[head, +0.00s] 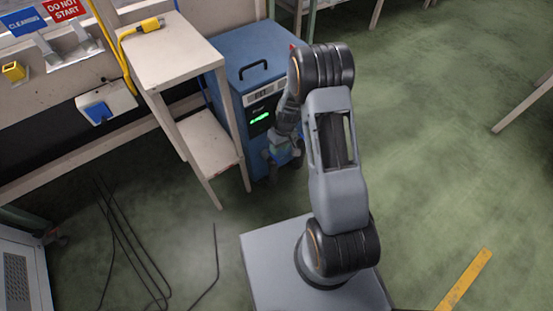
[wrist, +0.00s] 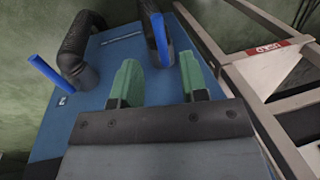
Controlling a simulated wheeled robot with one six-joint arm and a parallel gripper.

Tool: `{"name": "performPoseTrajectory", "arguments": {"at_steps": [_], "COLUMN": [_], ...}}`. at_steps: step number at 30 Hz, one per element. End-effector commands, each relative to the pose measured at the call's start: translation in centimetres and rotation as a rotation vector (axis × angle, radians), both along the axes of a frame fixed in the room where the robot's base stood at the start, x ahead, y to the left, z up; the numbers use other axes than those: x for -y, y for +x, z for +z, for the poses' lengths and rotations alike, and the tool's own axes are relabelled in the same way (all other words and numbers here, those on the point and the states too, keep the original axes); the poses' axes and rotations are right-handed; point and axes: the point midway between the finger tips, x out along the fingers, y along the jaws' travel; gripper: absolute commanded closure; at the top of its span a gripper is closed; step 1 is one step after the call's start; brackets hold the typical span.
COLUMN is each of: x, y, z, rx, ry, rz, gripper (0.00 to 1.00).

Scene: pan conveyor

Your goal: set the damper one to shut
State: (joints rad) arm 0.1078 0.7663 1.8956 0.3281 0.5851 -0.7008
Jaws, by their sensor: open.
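A blue cabinet (head: 245,50) stands beside a beige stand in the head view. The wrist view shows a blue face of it (wrist: 110,60) with two dark pipes, each with a blue lever by it. One blue lever (wrist: 50,74) is at the left, beside a bent black pipe (wrist: 82,48). The other blue lever (wrist: 161,38) is at the top middle, against the second pipe. I cannot read which is damper one. My gripper (wrist: 160,62) is open and empty, its green fingers apart, below the middle lever. In the head view my gripper is low beside the cabinet, partly hidden by my arm.
The beige stand (head: 170,55) is close left of the cabinet, with a yellow-cabled device (head: 150,25) on top. Its frame shows at the right of the wrist view (wrist: 270,70). Thin black rods (head: 125,240) lie on the floor. The floor at right is mostly clear.

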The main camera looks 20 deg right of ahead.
Motion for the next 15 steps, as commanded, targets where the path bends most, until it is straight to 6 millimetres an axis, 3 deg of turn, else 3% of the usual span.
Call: {"name": "performPoseTrajectory", "arguments": {"at_steps": [1,6,15], "x": [-0.2,-0.6,-1.0], "y": [-0.1,-0.2,-0.3], "z": [-1.3,-3.6,-5.4], "rx": [-0.002,-0.002,-0.001], "ry": [0.0,0.0,0.0], "rz": [0.0,-0.001,0.0], "gripper": [0.6,0.6,0.6]}}
